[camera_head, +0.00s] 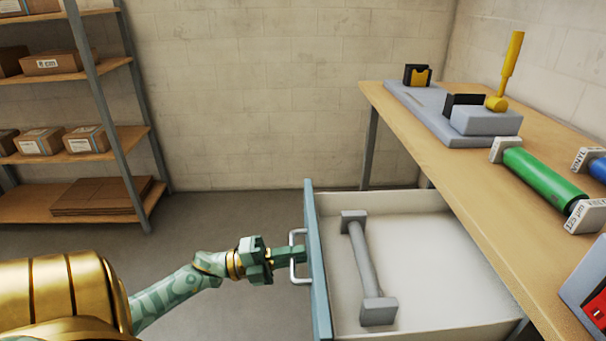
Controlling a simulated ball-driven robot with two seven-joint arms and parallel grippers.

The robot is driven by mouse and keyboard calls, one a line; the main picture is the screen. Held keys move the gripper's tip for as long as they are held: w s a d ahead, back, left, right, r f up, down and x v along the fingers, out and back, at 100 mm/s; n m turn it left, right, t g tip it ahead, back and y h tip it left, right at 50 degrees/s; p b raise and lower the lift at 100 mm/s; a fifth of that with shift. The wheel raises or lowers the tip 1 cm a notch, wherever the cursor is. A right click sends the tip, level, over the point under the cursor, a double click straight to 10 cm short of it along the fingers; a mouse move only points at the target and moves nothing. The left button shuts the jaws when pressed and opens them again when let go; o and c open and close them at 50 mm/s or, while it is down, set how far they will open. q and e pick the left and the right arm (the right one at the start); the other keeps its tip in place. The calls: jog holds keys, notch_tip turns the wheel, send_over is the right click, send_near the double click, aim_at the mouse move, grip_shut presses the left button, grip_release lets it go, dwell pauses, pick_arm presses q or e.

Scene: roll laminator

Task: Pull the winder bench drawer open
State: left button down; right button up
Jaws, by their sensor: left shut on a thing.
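The winder bench drawer (317,262) is pulled out from under the bench top, with its teal front facing left. Its white inside is in view from above. A metal bar handle (292,271) sits on the drawer front. My left gripper (293,254) comes in from the left and is shut on this handle. The fingertips partly hide the upper part of the handle. A grey spool-like bar with square ends (362,258) lies inside the drawer. My right gripper is not in view.
The wooden bench top (450,170) carries a grey device with a yellow lever (507,70), a green roll (543,178) and a blue roll (597,168). A shelf with boxes (100,75) stands at the left. The floor left of the drawer is clear.

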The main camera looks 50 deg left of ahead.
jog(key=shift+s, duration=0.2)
pick_arm(q)
jog(key=c, duration=1.8)
grip_release()
jog(key=shift+f, duration=0.1)
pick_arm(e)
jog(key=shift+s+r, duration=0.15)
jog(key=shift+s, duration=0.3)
pick_arm(q)
jog(key=shift+s+a, duration=0.15)
jog(key=v, duration=1.6)
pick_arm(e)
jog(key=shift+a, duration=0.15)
